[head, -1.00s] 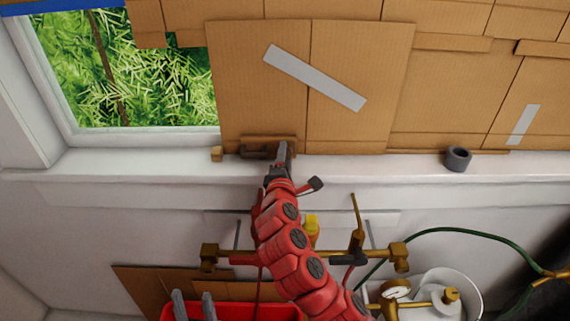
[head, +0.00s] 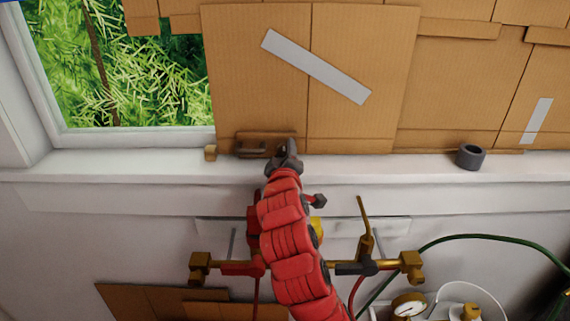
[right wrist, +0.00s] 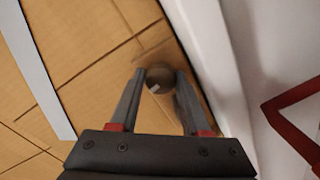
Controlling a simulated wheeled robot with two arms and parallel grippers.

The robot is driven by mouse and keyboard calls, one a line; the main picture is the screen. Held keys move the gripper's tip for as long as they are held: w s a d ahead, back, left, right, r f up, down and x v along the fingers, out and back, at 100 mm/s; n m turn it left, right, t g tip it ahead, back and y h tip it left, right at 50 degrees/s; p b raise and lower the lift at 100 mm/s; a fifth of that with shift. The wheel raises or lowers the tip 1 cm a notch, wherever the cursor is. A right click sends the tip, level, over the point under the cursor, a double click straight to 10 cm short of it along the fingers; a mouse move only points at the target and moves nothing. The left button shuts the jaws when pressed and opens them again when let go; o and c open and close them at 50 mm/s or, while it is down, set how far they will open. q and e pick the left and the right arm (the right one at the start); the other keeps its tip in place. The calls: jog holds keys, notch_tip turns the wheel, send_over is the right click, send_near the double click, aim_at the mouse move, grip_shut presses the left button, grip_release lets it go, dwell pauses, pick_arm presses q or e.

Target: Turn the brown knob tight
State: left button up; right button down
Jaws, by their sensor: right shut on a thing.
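The brown knob (right wrist: 160,77) is a round, dark brown disc with a lighter glint in the right wrist view. My right gripper (right wrist: 162,84) is shut on it, with one grey finger on each side. In the head view my right gripper (head: 290,150) is at the foot of the cardboard panel (head: 255,85), just above the white sill, and hides the knob. A brown handle-like fitting (head: 258,146) on a small plate is just left of the gripper. My left gripper is not in view.
A dark grey ring or tape roll (head: 470,156) stands on the sill (head: 400,166) to the right. A small tan block (head: 210,153) is to the left. Brass pipework (head: 400,262), a gauge (head: 408,305) and a green hose (head: 475,237) lie below.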

jog(key=shift+f+m+b, duration=0.1)
jog(key=shift+m+b, duration=0.75)
jog(key=shift+m, duration=0.05)
jog(key=shift+c, duration=1.8)
grip_release()
